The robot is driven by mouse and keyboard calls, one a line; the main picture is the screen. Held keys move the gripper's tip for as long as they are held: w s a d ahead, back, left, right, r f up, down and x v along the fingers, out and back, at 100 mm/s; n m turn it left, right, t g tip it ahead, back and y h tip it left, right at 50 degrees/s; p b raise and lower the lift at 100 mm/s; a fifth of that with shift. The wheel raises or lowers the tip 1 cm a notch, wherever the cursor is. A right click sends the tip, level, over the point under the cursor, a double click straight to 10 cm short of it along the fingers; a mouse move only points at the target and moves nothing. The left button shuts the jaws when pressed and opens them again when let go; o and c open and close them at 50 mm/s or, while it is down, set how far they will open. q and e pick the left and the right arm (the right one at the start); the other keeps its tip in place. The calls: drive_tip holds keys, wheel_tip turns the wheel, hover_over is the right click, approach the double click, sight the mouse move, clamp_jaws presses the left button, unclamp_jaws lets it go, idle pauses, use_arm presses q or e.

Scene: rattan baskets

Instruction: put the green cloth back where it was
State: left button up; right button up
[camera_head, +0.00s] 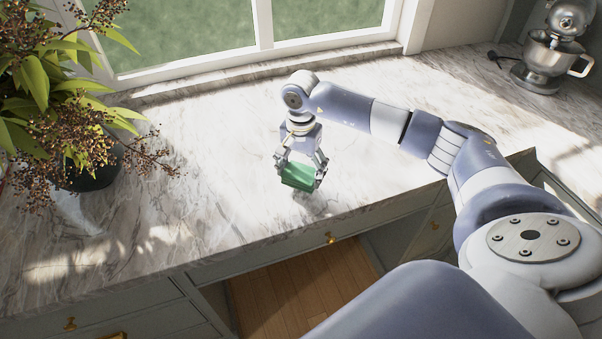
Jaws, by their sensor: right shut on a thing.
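A small green block-like thing, the green cloth (298,176), is between the fingers of my right gripper (302,176). The gripper points down and is shut on it, near the front edge of the marble counter. The cloth looks to be a little above the counter, with a faint shadow below it. My right arm comes in from the right side. My left gripper does not show.
A potted plant (92,170) with brown berries stands on the left of the marble counter (200,215). A stand mixer (545,55) is at the back right. A window (200,30) lies behind. The counter around the gripper is clear. Drawers (75,315) lie below the front edge.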

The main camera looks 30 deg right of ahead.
wheel_tip(320, 180, down, 2)
drive_tip(key=shift+s+p, duration=0.1)
drive_tip(key=shift+p, duration=0.3)
drive_tip(key=shift+f, duration=0.2)
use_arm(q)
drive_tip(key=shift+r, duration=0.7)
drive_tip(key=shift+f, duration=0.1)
use_arm(e)
drive_tip(key=shift+f, duration=0.1)
drive_tip(key=shift+f+b, duration=0.15)
drive_tip(key=shift+b, duration=0.2)
drive_tip(key=o, duration=1)
drive_tip(key=shift+c, duration=0.2)
